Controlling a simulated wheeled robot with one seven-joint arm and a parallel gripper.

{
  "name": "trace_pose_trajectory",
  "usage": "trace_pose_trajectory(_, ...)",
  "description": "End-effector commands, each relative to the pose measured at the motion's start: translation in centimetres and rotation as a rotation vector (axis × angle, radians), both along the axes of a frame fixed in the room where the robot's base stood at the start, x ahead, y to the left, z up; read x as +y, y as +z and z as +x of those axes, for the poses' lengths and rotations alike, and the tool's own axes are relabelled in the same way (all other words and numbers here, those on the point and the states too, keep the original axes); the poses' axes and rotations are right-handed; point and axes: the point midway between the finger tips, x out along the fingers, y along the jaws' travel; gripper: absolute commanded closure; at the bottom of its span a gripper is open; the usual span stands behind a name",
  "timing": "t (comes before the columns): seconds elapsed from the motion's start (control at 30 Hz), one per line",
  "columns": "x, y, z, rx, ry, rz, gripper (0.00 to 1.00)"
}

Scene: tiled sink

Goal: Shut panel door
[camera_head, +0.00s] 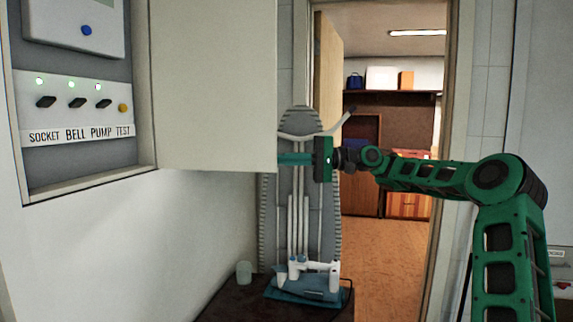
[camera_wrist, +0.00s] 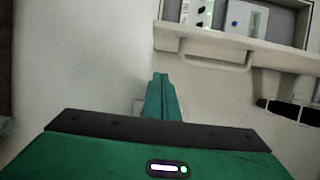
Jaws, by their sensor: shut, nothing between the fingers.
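The panel door (camera_head: 213,85) is a large pale beige sheet. It stands open, swung out to the right of the wall panel box (camera_head: 146,110), whose switches and lights are uncovered. My gripper (camera_head: 281,159) is green, with its fingers shut and empty, pointing left at the door's right edge near its lower corner. I cannot tell whether the fingertips touch the door or reach behind it. In the wrist view the closed fingers (camera_wrist: 160,85) point up across a pale surface, and the open panel box (camera_wrist: 240,52) shows at upper right.
A switch strip (camera_head: 75,105) reads SOCKET, BELL, PUMP, TEST. Below and behind my gripper, a blue and white device (camera_head: 308,282) and a small cup (camera_head: 244,272) stand on a dark counter (camera_head: 225,305). A doorway to another room opens at right. The wall below the door is clear.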

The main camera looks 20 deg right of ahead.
Motion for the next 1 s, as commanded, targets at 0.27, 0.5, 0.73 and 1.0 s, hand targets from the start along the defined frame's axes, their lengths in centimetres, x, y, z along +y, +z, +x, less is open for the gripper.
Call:
trace_pose_trajectory(0.27, 5.4, 0.0, 1.2, -0.001, 0.004, -0.002, 1.00)
trace_pose_trajectory(0.5, 6.9, 0.0, -1.0, 0.001, -0.001, -0.003, 1.00)
trace_pose_trajectory(0.73, 7.5, 0.0, -2.1, 0.000, -0.001, -0.001, 1.00)
trace_pose_trajectory(1.0, 7.5, 0.0, -2.2, 0.000, 0.000, -0.001, 1.00)
